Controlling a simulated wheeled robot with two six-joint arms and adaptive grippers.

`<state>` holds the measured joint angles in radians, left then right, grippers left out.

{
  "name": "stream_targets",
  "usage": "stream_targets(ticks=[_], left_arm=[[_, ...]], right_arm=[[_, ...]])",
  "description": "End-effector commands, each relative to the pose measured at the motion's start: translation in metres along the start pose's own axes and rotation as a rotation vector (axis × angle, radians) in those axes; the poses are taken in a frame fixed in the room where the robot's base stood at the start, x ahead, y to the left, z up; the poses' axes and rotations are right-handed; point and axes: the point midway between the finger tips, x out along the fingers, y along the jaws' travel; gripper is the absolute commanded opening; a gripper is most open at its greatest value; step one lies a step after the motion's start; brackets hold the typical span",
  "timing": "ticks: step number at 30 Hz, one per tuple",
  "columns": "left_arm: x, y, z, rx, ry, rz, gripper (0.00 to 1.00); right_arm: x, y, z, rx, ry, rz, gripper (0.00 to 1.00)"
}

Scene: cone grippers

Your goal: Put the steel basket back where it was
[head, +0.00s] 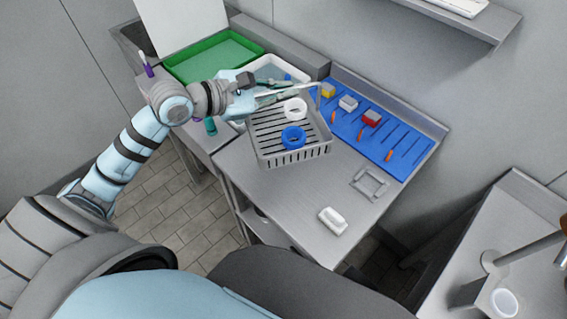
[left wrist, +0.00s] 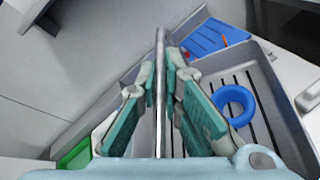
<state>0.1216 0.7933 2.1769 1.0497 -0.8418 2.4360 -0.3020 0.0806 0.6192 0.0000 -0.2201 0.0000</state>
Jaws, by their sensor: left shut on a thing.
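The steel basket (head: 268,148) is grey with a slotted floor and sits at the left part of the metal bench, near the sink. It holds a white ring (head: 295,109) and a blue ring (head: 293,137). My left gripper (head: 299,90) is at the basket's far side, shut on its thin upright handle. In the left wrist view the handle (left wrist: 160,65) runs between the green finger pads, and the basket floor with the blue ring (left wrist: 234,104) lies to the right. I cannot tell whether the basket touches the bench. My right gripper is not in view.
A grey square frame (head: 370,184) and a white block (head: 332,220) lie on the bench (head: 305,195). A blue slotted board (head: 405,150) with yellow, white and red blocks stands behind. A green tray (head: 215,55) is at the far left. The bench middle is clear.

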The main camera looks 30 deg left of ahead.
Motion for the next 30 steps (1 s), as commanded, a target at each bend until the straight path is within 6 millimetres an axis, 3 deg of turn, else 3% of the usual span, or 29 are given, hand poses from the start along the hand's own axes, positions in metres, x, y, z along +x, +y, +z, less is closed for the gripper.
stream_targets(ticks=[4, 8, 21, 30], left_arm=[[0.001, 0.019, 0.007, -0.017, 0.027, 0.043, 0.0], [0.006, 0.016, -0.003, -0.025, 0.036, 0.051, 0.0], [0.047, -0.058, -0.105, -0.025, 0.036, 0.051, 0.0], [0.061, -0.082, -0.141, -0.023, 0.038, 0.051, 0.0]], right_arm=[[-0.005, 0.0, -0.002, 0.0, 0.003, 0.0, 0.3], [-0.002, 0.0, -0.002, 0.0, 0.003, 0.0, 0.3], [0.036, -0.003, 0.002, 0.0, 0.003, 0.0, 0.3], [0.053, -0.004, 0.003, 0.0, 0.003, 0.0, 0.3]])
